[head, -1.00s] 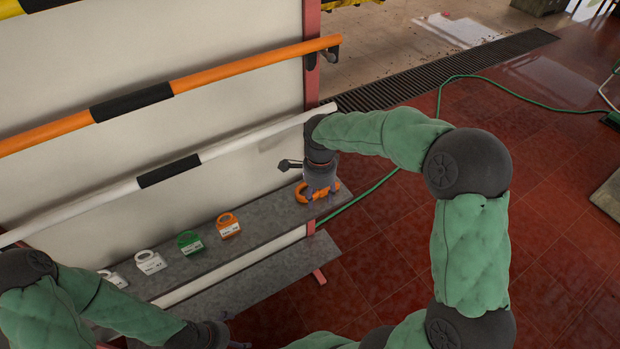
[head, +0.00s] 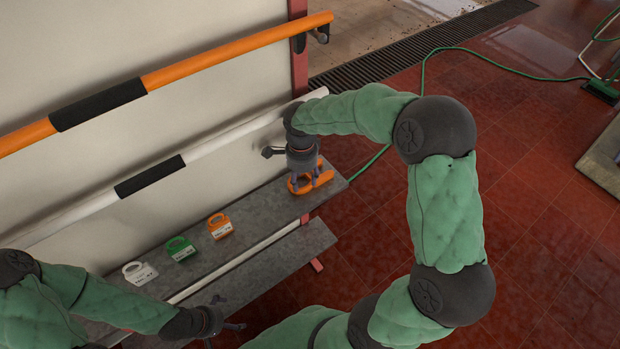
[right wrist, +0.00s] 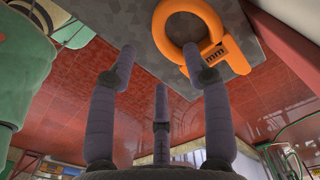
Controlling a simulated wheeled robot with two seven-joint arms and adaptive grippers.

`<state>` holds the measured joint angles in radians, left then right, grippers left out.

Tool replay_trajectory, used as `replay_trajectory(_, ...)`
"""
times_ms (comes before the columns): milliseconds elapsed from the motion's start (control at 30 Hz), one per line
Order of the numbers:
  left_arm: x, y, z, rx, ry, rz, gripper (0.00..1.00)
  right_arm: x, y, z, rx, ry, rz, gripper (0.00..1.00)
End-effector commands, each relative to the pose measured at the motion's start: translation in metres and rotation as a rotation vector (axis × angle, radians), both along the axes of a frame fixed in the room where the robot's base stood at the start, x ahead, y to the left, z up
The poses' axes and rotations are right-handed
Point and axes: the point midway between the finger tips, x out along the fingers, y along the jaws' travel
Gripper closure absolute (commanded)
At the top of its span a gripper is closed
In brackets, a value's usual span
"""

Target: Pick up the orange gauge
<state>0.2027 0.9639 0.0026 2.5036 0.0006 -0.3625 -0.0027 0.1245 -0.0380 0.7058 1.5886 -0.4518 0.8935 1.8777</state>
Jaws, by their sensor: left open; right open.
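An orange gauge (head: 322,180), a ring with a block, lies at the right end of the grey shelf (head: 262,205). My right gripper (head: 305,180) is open, pointing down just over it and hiding part of it. In the right wrist view, the orange gauge (right wrist: 212,15) shows its ring and a block with "mm" on it, beyond the spread fingers of my right gripper (right wrist: 157,66). Nothing is between those fingers, and I cannot tell whether one touches the ring. My left gripper (head: 228,318) is open and empty by the lower shelf, at the bottom.
A second orange ring with a label (head: 220,226), a green one (head: 180,248) and a white one (head: 139,272) lie left along the shelf. A white bar (head: 215,143) and an orange bar (head: 235,49) run above. A green hose (head: 445,50) crosses the red floor.

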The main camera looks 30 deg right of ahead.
Motion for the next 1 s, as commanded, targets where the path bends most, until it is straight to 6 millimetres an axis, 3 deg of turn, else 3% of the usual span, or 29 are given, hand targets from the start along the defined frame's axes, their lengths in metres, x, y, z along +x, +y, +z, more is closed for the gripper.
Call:
replay_trajectory(167, 0.000, 0.000, -0.006, 0.000, -0.001, 0.000, 0.00, 0.000, -0.002, -0.012, 0.000, 0.000, -0.001, 0.50)
replay_trajectory(433, 0.000, 0.000, -0.024, 0.000, 0.000, 0.000, 0.00, -0.001, -0.007, -0.049, 0.000, -0.001, 0.000, 0.50)
replay_trajectory(700, 0.000, 0.000, -0.024, 0.000, -0.001, 0.000, 0.00, -0.001, -0.007, -0.053, 0.000, -0.002, 0.000, 0.50)
replay_trajectory(733, 0.000, 0.000, -0.024, 0.000, -0.001, 0.000, 0.00, -0.001, -0.007, -0.053, 0.000, -0.002, 0.000, 0.53)
replay_trajectory(900, 0.000, 0.000, -0.024, 0.000, -0.001, 0.000, 0.00, -0.001, -0.007, -0.052, 0.000, -0.002, 0.000, 1.00)
replay_trajectory(1000, 0.000, 0.000, -0.024, 0.000, -0.001, 0.000, 0.00, -0.001, -0.007, -0.053, 0.000, -0.001, 0.000, 1.00)
